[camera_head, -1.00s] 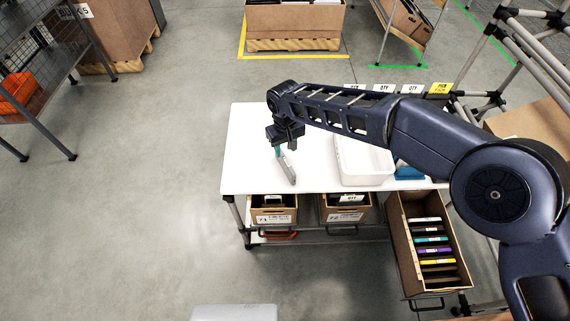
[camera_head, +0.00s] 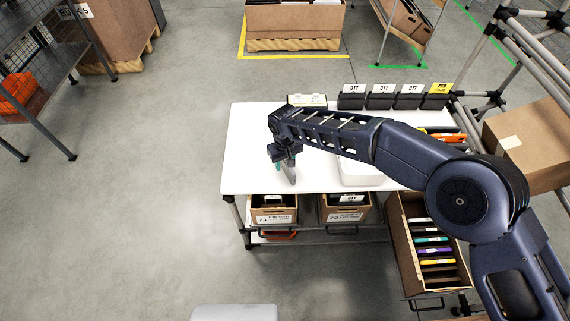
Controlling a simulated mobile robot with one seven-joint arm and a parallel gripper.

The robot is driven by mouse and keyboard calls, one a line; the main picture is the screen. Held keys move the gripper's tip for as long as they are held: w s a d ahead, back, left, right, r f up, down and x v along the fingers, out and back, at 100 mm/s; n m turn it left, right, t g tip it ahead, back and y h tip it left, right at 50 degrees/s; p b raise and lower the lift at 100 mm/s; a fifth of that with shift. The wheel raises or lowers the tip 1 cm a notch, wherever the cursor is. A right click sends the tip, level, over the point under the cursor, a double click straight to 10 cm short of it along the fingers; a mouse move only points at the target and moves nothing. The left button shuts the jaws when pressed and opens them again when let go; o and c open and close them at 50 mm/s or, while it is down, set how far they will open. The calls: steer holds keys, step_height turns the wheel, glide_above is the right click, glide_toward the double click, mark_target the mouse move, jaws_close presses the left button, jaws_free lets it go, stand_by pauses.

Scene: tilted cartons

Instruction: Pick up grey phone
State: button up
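The grey phone (camera_head: 292,176) shows as a small, thin, tilted slab on or just above the left part of the white tabletop (camera_head: 250,130). My gripper (camera_head: 284,163) points down right at its upper end, with a bit of teal showing at the fingers. The gripper and wrist cover the upper part of the phone. I cannot tell whether the fingers are closed on it or only around or beside it.
A white bin (camera_head: 362,174) stands to the right of the phone, partly behind my arm. Dark label holders (camera_head: 380,97) line the back edge. Cartons (camera_head: 273,213) sit on the shelf below, and a tilted carton of coloured items (camera_head: 405,260) is at the right.

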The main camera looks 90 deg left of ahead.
jaws_close()
steer(key=shift+r, duration=0.1)
